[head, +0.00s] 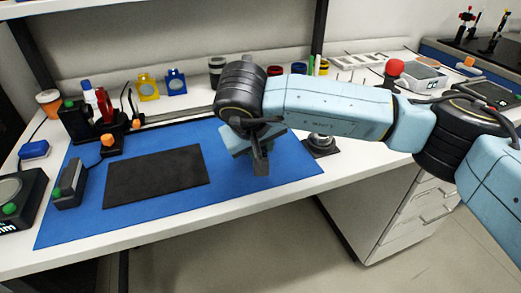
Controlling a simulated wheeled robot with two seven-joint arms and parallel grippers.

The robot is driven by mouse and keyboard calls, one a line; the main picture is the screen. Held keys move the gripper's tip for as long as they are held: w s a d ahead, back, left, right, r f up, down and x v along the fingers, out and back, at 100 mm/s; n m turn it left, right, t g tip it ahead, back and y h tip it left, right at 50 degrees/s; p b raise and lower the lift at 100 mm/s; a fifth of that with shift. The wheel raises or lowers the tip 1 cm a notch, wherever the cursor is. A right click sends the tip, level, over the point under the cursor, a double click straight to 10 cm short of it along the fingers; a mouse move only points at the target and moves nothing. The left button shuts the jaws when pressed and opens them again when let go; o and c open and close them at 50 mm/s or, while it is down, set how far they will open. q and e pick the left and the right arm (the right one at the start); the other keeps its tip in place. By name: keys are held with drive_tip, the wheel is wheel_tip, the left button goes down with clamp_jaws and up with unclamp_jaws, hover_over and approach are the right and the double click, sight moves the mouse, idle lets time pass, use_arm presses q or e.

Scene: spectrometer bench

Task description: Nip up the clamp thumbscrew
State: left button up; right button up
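My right gripper (261,163) hangs over the right part of the blue mat (225,188), its arm reaching in from the right. Its dark fingers point down and overlap in this view, so I cannot tell whether they are open or shut or hold anything. I cannot surely pick out the clamp thumbscrew. Small black blocks with orange knobs (108,141) (136,123) stand at the mat's back left, well apart from the gripper. A small metallic piece on a dark base (321,144) stands just right of the gripper, partly behind my arm. My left gripper is not in view.
A black pad (157,182) lies on the mat. A grey box with a green button (70,184) sits left of it. Yellow (148,87) and blue (176,82) mounts stand behind. A red-knobbed device (394,70) is beyond my arm. The mat's front middle is clear.

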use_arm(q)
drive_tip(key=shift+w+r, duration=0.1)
use_arm(e)
drive_tip(key=shift+w+d+f, duration=0.1)
drive_tip(key=shift+w+f, duration=0.1)
drive_tip(key=shift+f, duration=0.15)
drive_tip(key=shift+c, duration=0.3)
clamp_jaws()
drive_tip(key=shift+d, duration=0.1)
drive_tip(key=y+b, duration=0.1)
drive_tip(key=y, duration=0.1)
drive_tip(key=d+m+g+y+b, duration=0.1)
drive_tip(key=y+b, duration=0.1)
drive_tip(key=shift+w+y+b, duration=0.15)
drive_tip(key=shift+y+b, duration=0.15)
drive_tip(key=shift+y, duration=0.1)
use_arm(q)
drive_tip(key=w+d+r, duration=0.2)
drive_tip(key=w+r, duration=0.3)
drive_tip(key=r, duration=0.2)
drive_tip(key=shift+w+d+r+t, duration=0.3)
use_arm(e)
drive_tip(key=shift+o, duration=0.3)
unclamp_jaws()
